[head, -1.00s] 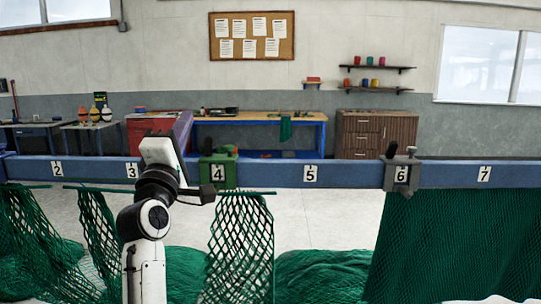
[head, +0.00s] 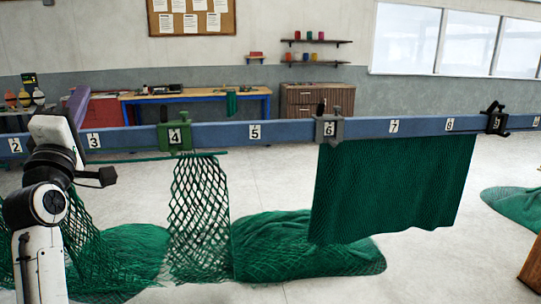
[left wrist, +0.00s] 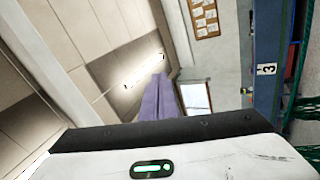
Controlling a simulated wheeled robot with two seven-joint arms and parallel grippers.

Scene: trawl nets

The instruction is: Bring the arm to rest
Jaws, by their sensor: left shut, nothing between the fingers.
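My left arm rises at the left edge of the head view. Its left gripper (head: 78,100) has purple fingers that point up in front of the blue rail, near the number 3 plate. The fingers are shut together with nothing between them. In the left wrist view the same fingers (left wrist: 166,98) stand against the ceiling and wall, with the rail (left wrist: 266,35) to their right. Whether the arm touches the rail cannot be told. My right gripper is not in view.
The numbered blue rail (head: 290,130) crosses the head view. It carries a green clamp (head: 174,137), a grey clamp (head: 329,129) and a black clamp (head: 496,118). Green netting (head: 200,215) hangs by the arm, and a dense net (head: 390,185) hangs further right. Open floor (head: 440,265) lies at right.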

